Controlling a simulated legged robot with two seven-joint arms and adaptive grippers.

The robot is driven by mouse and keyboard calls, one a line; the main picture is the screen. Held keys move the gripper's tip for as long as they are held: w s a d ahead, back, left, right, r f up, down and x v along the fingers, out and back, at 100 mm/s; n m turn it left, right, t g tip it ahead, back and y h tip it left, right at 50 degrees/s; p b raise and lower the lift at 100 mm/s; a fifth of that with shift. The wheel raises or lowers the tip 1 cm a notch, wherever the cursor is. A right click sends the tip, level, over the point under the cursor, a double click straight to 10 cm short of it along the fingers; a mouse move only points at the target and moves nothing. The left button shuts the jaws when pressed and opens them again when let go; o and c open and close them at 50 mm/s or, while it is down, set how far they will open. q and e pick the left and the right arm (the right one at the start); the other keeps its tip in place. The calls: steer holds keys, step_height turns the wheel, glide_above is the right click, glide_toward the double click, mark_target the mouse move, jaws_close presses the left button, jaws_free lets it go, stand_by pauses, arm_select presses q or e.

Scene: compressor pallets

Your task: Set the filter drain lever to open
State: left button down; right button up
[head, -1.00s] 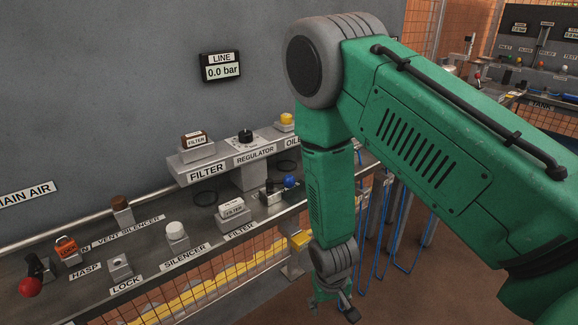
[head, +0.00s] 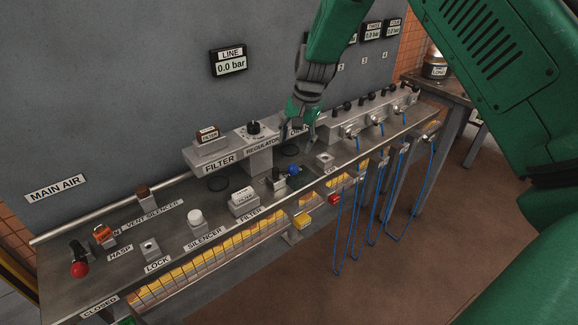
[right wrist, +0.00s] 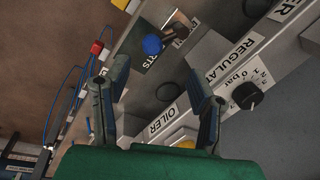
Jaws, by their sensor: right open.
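A lever with a blue ball knob (head: 294,169) sits on the bench in front of the regulator block, right of the FILTER label. The knob also shows at the top of the right wrist view (right wrist: 152,44), beyond the fingertips. That this is the filter drain lever I cannot read from a label. My right gripper (head: 305,120) is above the bench by the OILER label, beyond and above the blue knob. In the right wrist view its fingers (right wrist: 156,82) are apart with nothing between them. It does not touch the knob. My left gripper is not in view.
The FILTER block (head: 215,155) and regulator dial (head: 253,128) stand behind the lever. A white-topped filter piece (head: 243,198) and the silencer (head: 196,219) are to its left. Blue hoses (head: 375,200) hang from the bench's right part. The red-knobbed main lever (head: 79,268) is far left.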

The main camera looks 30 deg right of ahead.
mark_target(292, 166)
steer(key=f, duration=0.3)
steer(key=w+d+f, duration=0.1)
steer(key=f, duration=0.6)
steer(key=shift+w+d, duration=0.2)
steer(key=shift+d, duration=0.1)
steer(key=shift+w+a+f, duration=0.1)
steer(key=shift+a+f, duration=0.05)
steer(key=shift+a, duration=0.95)
steer(key=shift+d, duration=0.2)
steer(key=c, duration=0.7)
steer(key=shift+d, duration=0.25)
steer(key=c, duration=0.4)
steer(key=shift+d+f, duration=0.25)
steer(key=shift+d, duration=0.2)
jaws_close()
steer(key=shift+a+r, duration=0.1)
steer(key=shift+a, duration=0.3)
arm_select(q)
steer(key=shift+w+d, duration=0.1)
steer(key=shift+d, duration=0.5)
arm_select(e)
steer(key=shift+n, duration=0.4)
